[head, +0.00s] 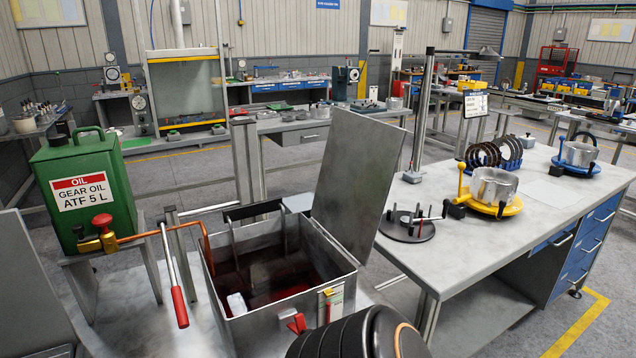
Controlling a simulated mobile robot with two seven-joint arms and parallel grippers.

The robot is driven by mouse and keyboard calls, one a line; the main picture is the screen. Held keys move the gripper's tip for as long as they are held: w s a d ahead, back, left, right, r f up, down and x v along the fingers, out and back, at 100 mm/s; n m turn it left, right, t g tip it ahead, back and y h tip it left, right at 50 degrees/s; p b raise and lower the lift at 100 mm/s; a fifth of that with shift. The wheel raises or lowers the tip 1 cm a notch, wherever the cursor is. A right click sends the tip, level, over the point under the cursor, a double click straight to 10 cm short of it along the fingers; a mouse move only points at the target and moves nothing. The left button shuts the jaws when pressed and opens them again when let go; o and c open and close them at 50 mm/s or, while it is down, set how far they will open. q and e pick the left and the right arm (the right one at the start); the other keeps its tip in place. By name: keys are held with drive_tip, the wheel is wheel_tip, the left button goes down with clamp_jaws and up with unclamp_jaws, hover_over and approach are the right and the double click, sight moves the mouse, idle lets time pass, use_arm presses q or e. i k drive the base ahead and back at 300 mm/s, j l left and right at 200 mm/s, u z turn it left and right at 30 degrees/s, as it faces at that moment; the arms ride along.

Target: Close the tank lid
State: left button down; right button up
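The metal tank (283,312) stands open at the lower middle of the head view. Its flat grey lid (352,180) is raised along the right side of the tank and leans slightly to the right. Dark red liquid (290,285) shows inside, with a rack of grey bars (285,228) and a small white piece (237,303). A red clip (297,323) and a label (331,300) are on the front wall. Neither of my grippers is in view. No gripper is seen touching the lid.
A green oil can (85,190) and a red-handled lever (174,275) stand left of the tank. A workbench (455,250) with clutch parts is at right. A dark ribbed round shape (345,338), unclear to me, covers part of the bottom edge before the tank.

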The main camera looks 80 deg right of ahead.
sight(362, 154)
drive_tip(key=k+l+z, duration=0.15)
drive_tip(key=k+l, duration=0.25)
drive_tip(key=k+l+z, duration=0.1)
drive_tip(key=k+l, duration=0.25)
drive_tip(key=l, duration=0.2)
drive_tip(key=k+l+z, duration=0.15)
drive_tip(key=k+l, duration=0.25)
drive_tip(key=k+l+z, duration=0.1)
drive_tip(key=l, duration=0.4)
drive_tip(key=l+z, duration=0.1)
drive_tip(key=l, duration=0.75)
drive_tip(key=i+l+z, duration=0.1)
drive_tip(key=l, duration=0.25)
drive_tip(key=j+z, duration=0.45)
drive_tip(key=j, duration=0.7)
drive_tip(key=k, duration=0.05)
